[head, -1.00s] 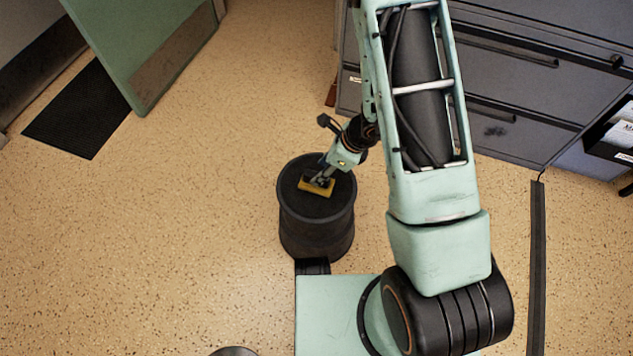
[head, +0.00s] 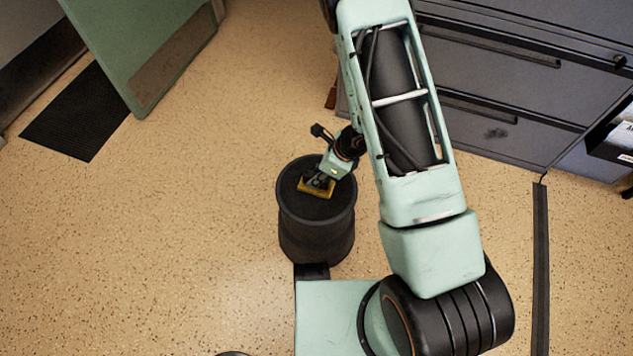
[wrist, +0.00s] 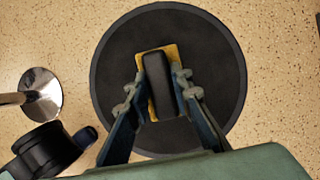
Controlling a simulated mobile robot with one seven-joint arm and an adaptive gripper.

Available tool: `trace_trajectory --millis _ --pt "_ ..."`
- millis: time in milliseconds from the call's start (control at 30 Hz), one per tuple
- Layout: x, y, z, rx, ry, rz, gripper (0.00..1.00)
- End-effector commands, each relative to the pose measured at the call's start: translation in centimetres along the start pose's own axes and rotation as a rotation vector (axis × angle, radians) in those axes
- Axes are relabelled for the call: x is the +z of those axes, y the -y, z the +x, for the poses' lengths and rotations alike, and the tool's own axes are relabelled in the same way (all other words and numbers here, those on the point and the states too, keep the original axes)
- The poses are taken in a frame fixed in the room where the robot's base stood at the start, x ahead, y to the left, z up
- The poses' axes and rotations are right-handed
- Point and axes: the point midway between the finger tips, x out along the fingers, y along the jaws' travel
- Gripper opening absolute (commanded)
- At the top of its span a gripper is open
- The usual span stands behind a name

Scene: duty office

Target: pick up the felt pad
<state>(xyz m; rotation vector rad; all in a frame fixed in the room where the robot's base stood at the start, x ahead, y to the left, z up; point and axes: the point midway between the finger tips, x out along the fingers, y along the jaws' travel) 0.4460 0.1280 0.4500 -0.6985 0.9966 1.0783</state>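The felt pad (head: 316,192) shows as a yellow slab with a dark block on top. It lies flat on the round top of a black drum-like stand (head: 316,240). In the wrist view the felt pad (wrist: 158,86) lies between the two fingers of my gripper (wrist: 159,78). My gripper (head: 321,180) points down at the stand top, with one finger on each side of the dark block. The fingers look open, with narrow gaps beside the block. In the head view the gripper partly hides the pad.
Grey drawer cabinets (head: 500,90) stand at the back right. A green panel (head: 150,50) and a dark floor mat (head: 75,115) are at the upper left. In the wrist view a round metal base (wrist: 40,95) stands left of the stand. The floor at left is clear.

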Motion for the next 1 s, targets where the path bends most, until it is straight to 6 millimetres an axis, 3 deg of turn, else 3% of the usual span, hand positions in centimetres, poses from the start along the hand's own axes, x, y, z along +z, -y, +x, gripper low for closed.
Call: trace_trajectory --millis 100,567,733,1000 --pt "0.0 0.0 0.0 0.000 0.000 0.000 0.00" --pt "0.5 0.1 -1.1 -0.001 0.001 0.001 0.00" --pt "1.4 0.0 -3.6 -0.002 0.001 0.001 0.00" --pt "1.2 -3.9 -9.7 -0.002 0.002 0.002 0.00"
